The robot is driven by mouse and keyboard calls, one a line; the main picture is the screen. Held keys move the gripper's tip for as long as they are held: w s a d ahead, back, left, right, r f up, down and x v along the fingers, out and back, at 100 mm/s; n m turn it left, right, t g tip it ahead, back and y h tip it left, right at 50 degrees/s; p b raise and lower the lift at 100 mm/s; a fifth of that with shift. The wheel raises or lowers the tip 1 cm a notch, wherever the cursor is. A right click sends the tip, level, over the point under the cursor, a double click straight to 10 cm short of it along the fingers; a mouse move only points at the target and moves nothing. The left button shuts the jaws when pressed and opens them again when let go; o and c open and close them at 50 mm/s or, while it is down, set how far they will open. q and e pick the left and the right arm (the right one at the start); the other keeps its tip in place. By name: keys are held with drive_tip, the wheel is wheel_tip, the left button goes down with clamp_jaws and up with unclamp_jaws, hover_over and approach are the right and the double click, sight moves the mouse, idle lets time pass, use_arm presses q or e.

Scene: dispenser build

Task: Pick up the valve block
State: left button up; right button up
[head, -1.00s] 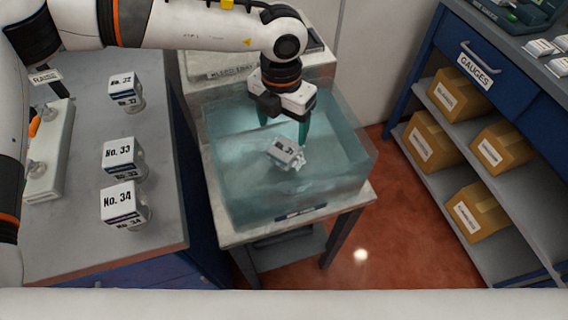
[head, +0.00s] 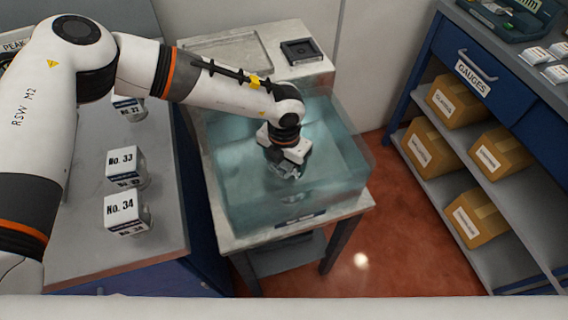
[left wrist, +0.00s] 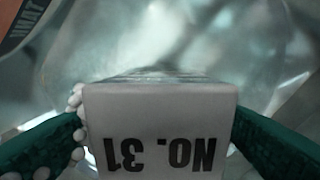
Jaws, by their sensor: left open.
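The valve block (left wrist: 160,125), a white block marked NO. 31, sits in the water of the clear tank (head: 345,185). In the left wrist view its label reads upside down, and small white lumps cling to its left side. My left gripper (head: 287,168) reaches down into the tank over the block. In the wrist view its two green fingers (left wrist: 160,145) are open, one on each side of the block; I cannot tell whether they touch it. In the head view the gripper mostly hides the block. My right gripper is not in view.
Blocks No. 33 (head: 124,167) and No. 34 (head: 126,214) stand on the left bench; another is partly hidden behind my arm. The tank's glass walls surround my gripper. A small black tray (head: 303,52) lies behind the tank. A blue shelf with cardboard boxes (head: 430,148) stands right.

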use_arm(q)
drive_tip(key=shift+f, duration=0.35)
drive_tip(key=shift+c, duration=0.6)
clamp_jaws()
wheel_tip(320, 180, up, 12)
drive_tip(key=shift+f+b, duration=0.2)
drive_tip(key=shift+b, duration=0.15)
wheel_tip(320, 180, up, 11)
drive_tip(key=p, duration=0.4)
